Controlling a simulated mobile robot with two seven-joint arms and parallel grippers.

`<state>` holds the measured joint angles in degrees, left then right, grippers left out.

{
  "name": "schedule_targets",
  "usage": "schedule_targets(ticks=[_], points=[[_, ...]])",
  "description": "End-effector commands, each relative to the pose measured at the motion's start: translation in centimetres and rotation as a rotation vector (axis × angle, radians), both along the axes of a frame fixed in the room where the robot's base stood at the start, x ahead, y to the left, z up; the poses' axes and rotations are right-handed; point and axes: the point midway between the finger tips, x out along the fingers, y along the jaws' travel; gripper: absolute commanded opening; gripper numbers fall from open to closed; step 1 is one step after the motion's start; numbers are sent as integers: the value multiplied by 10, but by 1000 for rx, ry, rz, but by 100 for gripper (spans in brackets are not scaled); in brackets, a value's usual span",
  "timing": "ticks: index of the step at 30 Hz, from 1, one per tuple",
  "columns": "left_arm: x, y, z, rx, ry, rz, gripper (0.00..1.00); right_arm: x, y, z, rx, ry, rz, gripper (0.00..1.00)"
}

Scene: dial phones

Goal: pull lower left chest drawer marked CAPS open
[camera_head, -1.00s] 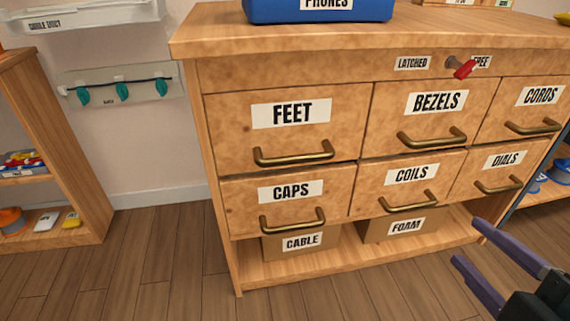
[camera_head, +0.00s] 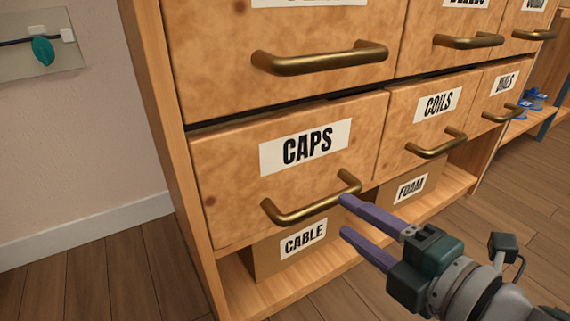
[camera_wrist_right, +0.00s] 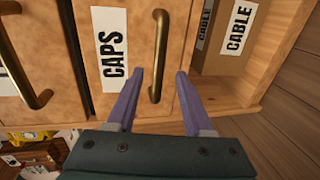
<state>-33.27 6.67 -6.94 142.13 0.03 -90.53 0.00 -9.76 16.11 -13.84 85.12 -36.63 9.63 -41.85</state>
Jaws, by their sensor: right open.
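The lower left drawer marked CAPS (camera_head: 230,175) looks shut in the head view. Its brass bar handle (camera_head: 310,208) sits below the label, and it also shows in the right wrist view (camera_wrist_right: 160,55). My right gripper (camera_head: 343,215) is open in front of the drawer, with its purple fingertips near the handle's right end. In the right wrist view the handle lies between the lines of the two fingers (camera_wrist_right: 157,85), with the jaws empty. I cannot tell whether a fingertip touches the handle. My left gripper is not in view.
The drawer above has its own brass handle (camera_head: 320,58). The COILS drawer (camera_head: 405,125) is to the right. Boxes marked CABLE (camera_head: 265,258) and FOAM (camera_head: 388,195) stand on the open shelf below. Bare wooden floor (camera_head: 110,275) lies at the left.

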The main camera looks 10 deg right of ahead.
Motion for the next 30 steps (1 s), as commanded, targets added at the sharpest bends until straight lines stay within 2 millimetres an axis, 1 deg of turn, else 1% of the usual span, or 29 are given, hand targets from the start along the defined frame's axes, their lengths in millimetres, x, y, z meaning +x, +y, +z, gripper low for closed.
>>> schedule_targets(ticks=[1,6,9,13,21,23,30], points=[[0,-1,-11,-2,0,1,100,11,3,-6,-1,-5,1,51],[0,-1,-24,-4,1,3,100,37,13,-12,0,-2,-1,51],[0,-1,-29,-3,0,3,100,47,17,-13,2,-2,0,51],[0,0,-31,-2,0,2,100,54,19,-14,1,0,-1,51],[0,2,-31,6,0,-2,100,55,20,-12,2,1,-1,51],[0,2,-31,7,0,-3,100,55,20,-12,2,1,-1,46],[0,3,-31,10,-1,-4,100,55,20,-13,1,2,-1,19]])
